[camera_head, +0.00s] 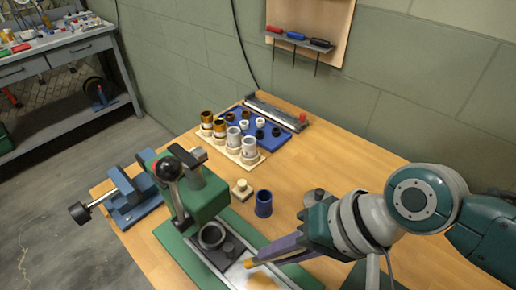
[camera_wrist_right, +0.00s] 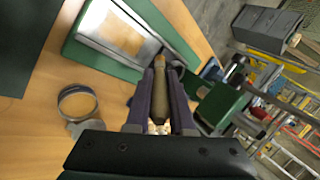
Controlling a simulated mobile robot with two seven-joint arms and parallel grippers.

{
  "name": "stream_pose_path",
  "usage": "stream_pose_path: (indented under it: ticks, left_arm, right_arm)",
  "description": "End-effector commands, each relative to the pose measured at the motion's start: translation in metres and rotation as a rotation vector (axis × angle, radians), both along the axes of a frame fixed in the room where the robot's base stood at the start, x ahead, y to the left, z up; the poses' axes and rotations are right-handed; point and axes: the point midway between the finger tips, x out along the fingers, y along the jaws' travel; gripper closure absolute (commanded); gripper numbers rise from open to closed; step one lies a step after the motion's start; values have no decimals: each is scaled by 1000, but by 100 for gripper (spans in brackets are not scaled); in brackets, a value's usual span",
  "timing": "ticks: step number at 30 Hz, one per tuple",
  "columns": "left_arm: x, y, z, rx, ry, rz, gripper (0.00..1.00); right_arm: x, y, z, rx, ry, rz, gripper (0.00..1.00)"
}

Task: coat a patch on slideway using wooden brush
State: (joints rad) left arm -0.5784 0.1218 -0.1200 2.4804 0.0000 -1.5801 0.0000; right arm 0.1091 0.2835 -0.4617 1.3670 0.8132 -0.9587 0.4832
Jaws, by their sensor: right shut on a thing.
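My right gripper (camera_head: 272,253) has purple fingers and reaches in from the right. It is shut on the wooden brush (camera_wrist_right: 159,92), a brown handle lying between the fingers in the wrist view. The brush's yellowish tip (camera_head: 249,263) is over the slideway. The slideway (camera_wrist_right: 97,26) is a pale metal strip on a green base, with an orange-tan patch (camera_wrist_right: 122,40) on it. The patch (camera_head: 262,281) also shows near the bottom edge of the head view. I cannot tell whether the brush touches the surface. My left gripper is not in view.
A green machine (camera_head: 198,190) with a black knob stands left of the gripper. A blue cup (camera_head: 264,204) and a small cream block (camera_head: 241,189) stand behind it. Farther back are a holder of sockets (camera_head: 243,159) and a blue tray (camera_head: 278,141). The table's back right is clear.

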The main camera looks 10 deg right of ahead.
Motion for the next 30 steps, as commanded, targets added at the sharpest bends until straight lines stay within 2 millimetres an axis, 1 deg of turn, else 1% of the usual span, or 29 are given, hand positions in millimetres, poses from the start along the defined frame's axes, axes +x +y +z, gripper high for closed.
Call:
stream_pose_path:
  ticks: [1,7,25,28,30]
  left_arm:
    - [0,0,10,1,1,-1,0]
    - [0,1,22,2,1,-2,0]
    - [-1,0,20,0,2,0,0]
    - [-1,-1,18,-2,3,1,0]
    - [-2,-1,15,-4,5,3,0]
  right_arm:
    - [0,0,9,0,0,0,100]
    - [1,2,21,0,0,-2,100]
    - [2,2,21,-1,-1,-2,100]
    - [10,1,29,-15,-1,8,100]
    - [20,1,40,-37,4,25,100]
